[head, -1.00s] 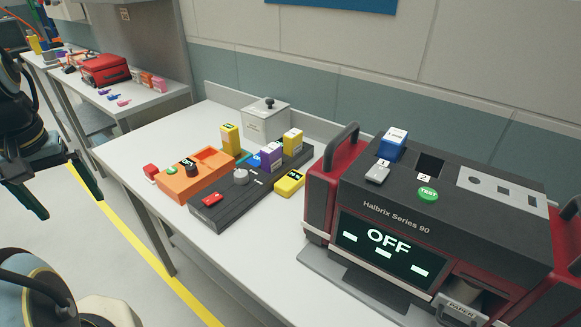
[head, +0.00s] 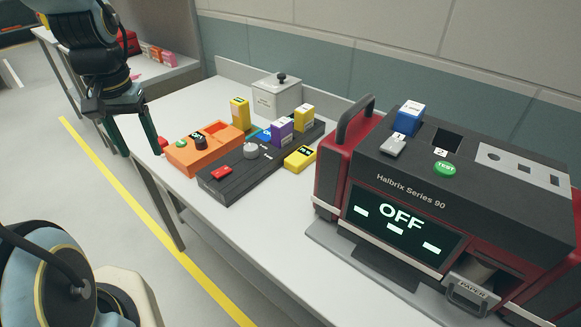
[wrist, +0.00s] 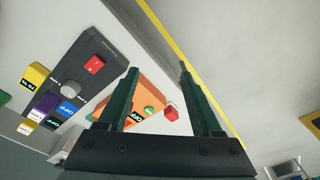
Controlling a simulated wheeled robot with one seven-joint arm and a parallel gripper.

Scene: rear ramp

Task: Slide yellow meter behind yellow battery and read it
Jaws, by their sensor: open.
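The yellow meter (head: 300,158) lies flat on the table beside the dark slotted block, its small dark display up; it also shows in the wrist view (wrist: 36,74). A yellow battery (head: 304,118) stands upright on the far end of the dark block (head: 225,188), behind a purple battery (head: 282,134). Another upright yellow block (head: 240,113) stands by the orange tray. My gripper (head: 138,150) is open and empty, fingers down, left of the orange tray near the table's edge and well away from the meter.
The orange tray (head: 185,158) and a small red block (head: 161,144) are nearest my gripper. A blue block (head: 264,135) is beside the purple battery. A grey lidded box (head: 272,98) stands at the back. The large red-and-black Halbrix machine (head: 400,185) fills the right, its screen reading OFF.

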